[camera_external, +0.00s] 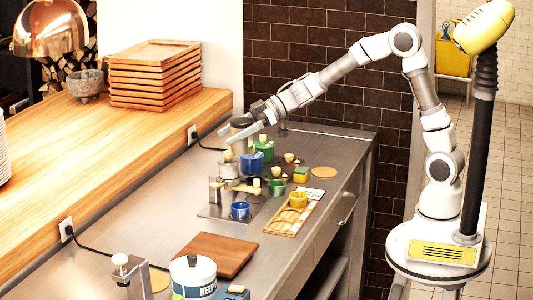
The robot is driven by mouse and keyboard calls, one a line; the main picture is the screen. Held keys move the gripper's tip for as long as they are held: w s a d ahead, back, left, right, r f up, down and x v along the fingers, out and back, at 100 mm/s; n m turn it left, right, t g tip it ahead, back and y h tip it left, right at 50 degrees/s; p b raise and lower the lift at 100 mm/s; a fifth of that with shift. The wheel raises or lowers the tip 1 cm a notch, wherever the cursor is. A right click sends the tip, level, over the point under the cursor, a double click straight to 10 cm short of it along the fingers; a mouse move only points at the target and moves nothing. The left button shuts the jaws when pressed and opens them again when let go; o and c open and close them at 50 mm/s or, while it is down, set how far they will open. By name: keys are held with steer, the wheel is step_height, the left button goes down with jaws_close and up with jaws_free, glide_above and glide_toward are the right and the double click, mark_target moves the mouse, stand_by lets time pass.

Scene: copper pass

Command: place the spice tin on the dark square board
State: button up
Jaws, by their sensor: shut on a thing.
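The dark square board (215,254) is a brown wooden board lying flat on the steel counter at the front. Its visible top is bare. My gripper (247,125) is at the far end of the counter, well away from the board. It is shut on a small cylinder with a dark top (240,122), which seems to be the spice tin. The fingers partly cover it, and its label cannot be made out. It appears above the group of pots; its exact height is unclear.
Below my gripper are a blue pot (262,150), a green pot (264,158) and several small containers. A wooden tray (282,228) and a blue cup (240,211) lie between them and the board. A white pot (194,277) stands close to the board's front edge.

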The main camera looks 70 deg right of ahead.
steer(key=s+a+n+g+y, duration=0.2)
steer(key=s+a+n+g, duration=0.1)
steer(key=a, duration=1.3)
steer(key=b, duration=0.4)
glide_above(206, 254)
step_height(206, 254, down, 12)
steer(key=shift+f, duration=0.1)
steer(key=shift+f+b, duration=0.5)
steer(key=shift+f, duration=1.4)
steer(key=shift+f, duration=0.2)
steer(key=o, duration=1.4)
